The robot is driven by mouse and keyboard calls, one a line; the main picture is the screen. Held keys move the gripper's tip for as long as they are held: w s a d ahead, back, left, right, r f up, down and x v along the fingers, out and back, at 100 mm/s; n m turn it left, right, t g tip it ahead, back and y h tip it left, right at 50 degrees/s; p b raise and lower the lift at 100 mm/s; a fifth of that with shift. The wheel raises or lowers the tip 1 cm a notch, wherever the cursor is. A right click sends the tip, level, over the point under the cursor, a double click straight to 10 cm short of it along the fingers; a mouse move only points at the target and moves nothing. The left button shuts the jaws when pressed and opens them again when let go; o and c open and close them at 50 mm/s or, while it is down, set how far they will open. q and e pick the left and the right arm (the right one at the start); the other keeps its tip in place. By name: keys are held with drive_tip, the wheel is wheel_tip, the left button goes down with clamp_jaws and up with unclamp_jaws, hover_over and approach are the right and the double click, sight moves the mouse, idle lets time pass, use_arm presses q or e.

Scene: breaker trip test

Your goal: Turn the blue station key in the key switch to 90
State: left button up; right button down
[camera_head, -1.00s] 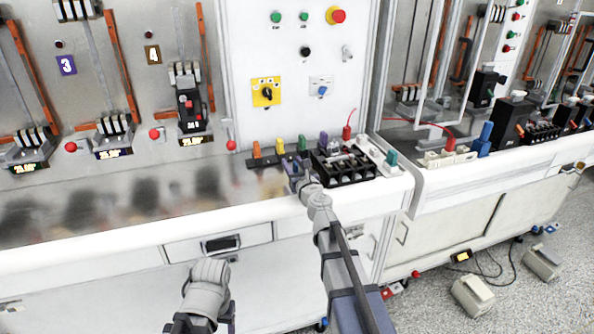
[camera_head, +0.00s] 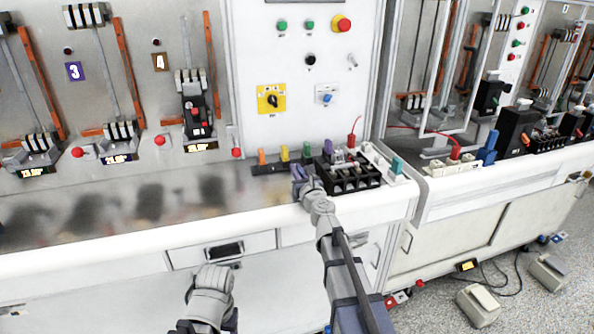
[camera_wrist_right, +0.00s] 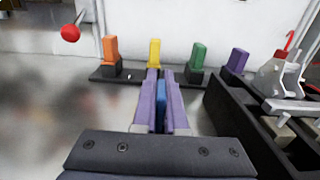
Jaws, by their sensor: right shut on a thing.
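My right gripper (camera_head: 298,172) reaches over the bench edge to the key rack, with its two purple fingers (camera_wrist_right: 160,80) pointing toward the panel. It is shut on the blue station key (camera_wrist_right: 160,118), whose blue head shows between the fingers in the right wrist view. The fingers stand between the yellow key and the green key; whether the blue key still sits in the rack is hidden. A pale plate with a blue centre (camera_head: 326,96), apparently the key switch, is on the white panel above, apart from the gripper. My left arm shows at the bottom, but no left fingers show.
The black rack (camera_wrist_right: 121,76) holds an orange key (camera_wrist_right: 111,48), a yellow key (camera_wrist_right: 154,52), a green key (camera_wrist_right: 197,54) and a purple key (camera_wrist_right: 237,61). A black terminal block (camera_head: 352,178) stands right of the gripper. A yellow rotary switch (camera_head: 271,98) is left of the plate.

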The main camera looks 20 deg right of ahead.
drive_tip(key=shift+d+m+h, duration=0.15)
drive_tip(key=shift+m+h, duration=0.35)
drive_tip(key=shift+h, duration=0.3)
drive_tip(key=shift+d+m+h, duration=0.15)
drive_tip(key=shift+m+h, duration=0.35)
drive_tip(key=shift+h, duration=0.3)
